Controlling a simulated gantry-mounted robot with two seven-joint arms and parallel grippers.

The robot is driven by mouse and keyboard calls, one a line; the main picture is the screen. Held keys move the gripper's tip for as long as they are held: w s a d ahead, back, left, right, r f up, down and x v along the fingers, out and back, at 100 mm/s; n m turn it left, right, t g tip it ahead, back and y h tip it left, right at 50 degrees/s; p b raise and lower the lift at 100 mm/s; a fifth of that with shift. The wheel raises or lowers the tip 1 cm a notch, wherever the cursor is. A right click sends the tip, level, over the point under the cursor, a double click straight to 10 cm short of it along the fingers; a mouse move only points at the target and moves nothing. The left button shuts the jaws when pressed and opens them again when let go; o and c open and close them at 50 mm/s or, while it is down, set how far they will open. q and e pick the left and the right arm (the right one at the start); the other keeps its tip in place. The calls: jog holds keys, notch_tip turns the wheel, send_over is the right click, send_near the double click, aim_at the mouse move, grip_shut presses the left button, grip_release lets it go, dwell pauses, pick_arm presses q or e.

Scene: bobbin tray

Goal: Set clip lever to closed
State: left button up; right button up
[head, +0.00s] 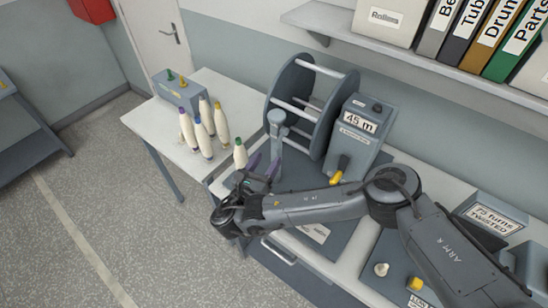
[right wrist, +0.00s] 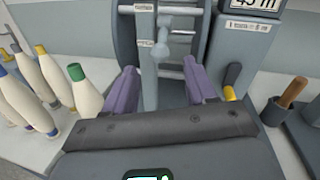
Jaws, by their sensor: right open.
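A grey post with a rounded head (head: 276,118) stands in front of the reel stand; in the right wrist view it rises between my fingers, with a pale grey lever-like piece (right wrist: 162,42) near its top. A dark lever with a yellow tip (head: 337,177) sits on the front of the 45 m counter box (head: 355,130). No label shows which of these is the clip lever, and I cannot tell its setting. My right gripper (head: 262,172) is open, its purple fingers (right wrist: 160,88) apart and empty, in front of the post. My left gripper is not in view.
Several cream bobbins (head: 203,138) stand on the table left of the gripper; a green-topped one (right wrist: 87,90) is close to its left finger. The reel stand (head: 300,90) is behind. A shelf (head: 430,60) with binders hangs above. Open floor lies at left.

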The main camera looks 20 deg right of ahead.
aim_at(274, 149)
jog(key=p+x, duration=0.1)
jog(key=x, duration=0.3)
jog(key=shift+w+d+r, duration=0.1)
jog(key=shift+w+d, duration=0.1)
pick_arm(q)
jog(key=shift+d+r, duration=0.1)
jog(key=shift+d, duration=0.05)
pick_arm(e)
jog(key=shift+w+d, duration=0.4)
jog(key=shift+w, duration=0.05)
